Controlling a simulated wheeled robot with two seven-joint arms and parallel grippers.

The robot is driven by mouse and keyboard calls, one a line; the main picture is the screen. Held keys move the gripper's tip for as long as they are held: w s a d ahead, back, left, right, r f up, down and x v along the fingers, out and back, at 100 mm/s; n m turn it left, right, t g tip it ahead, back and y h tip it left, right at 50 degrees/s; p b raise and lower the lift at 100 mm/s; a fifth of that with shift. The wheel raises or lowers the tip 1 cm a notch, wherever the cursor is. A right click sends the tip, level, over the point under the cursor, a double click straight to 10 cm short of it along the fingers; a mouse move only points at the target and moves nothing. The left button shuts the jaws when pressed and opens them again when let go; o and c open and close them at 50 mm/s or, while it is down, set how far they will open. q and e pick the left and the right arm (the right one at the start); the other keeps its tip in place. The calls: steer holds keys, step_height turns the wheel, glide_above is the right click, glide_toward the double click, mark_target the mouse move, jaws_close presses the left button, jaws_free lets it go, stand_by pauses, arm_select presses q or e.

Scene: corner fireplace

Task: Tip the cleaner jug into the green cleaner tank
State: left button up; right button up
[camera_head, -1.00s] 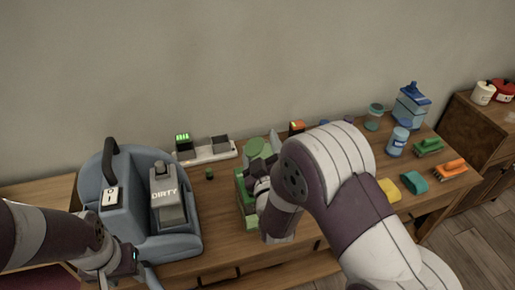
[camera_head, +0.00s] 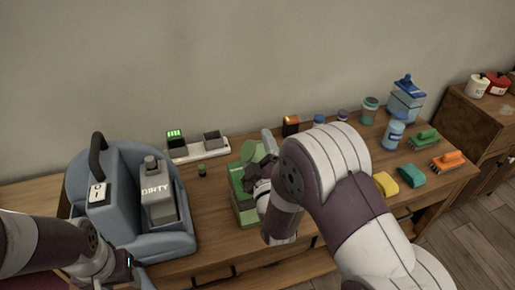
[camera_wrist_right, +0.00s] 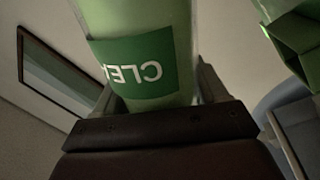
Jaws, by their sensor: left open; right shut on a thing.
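The cleaner jug (camera_wrist_right: 145,55) is a pale green cylinder with a dark green label whose visible letters stand inverted in the right wrist view. My right gripper (camera_wrist_right: 155,100) is shut around it. In the head view a pale green round part (camera_head: 252,151), likely the jug, shows by my right gripper (camera_head: 262,172), above the green cleaner tank (camera_head: 238,190). The tank is a green box, partly hidden by my right arm; its edge shows in the right wrist view (camera_wrist_right: 300,45). I cannot see any liquid. My left gripper (camera_head: 122,279) is open and empty at the machine's front.
A blue-grey machine (camera_head: 95,215) with a DIRTY tank (camera_head: 158,205) stands left. Bottles, a yellow sponge (camera_head: 386,184) and brushes (camera_head: 447,161) occupy the right of the table.

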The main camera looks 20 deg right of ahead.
steer(key=shift+d+f+n+y+b, duration=0.1)
steer(key=shift+f+n+y+b, duration=0.2)
steer(key=shift+n+b, duration=0.45)
steer(key=shift+d+f+n+y+b, duration=0.1)
steer(key=shift+f+n+b, duration=0.35)
steer(key=shift+n, duration=0.4)
stand_by(2.3)
stand_by(0.4)
steer(key=shift+f+n+b, duration=0.25)
steer(key=shift+n+b, duration=0.45)
steer(key=shift+n, duration=0.1)
stand_by(0.6)
steer(key=shift+f+n+t+y+b, duration=0.3)
steer(key=shift+n+b, duration=0.35)
steer(key=shift+n, duration=0.05)
stand_by(1.0)
steer(key=shift+f, duration=0.1)
stand_by(0.5)
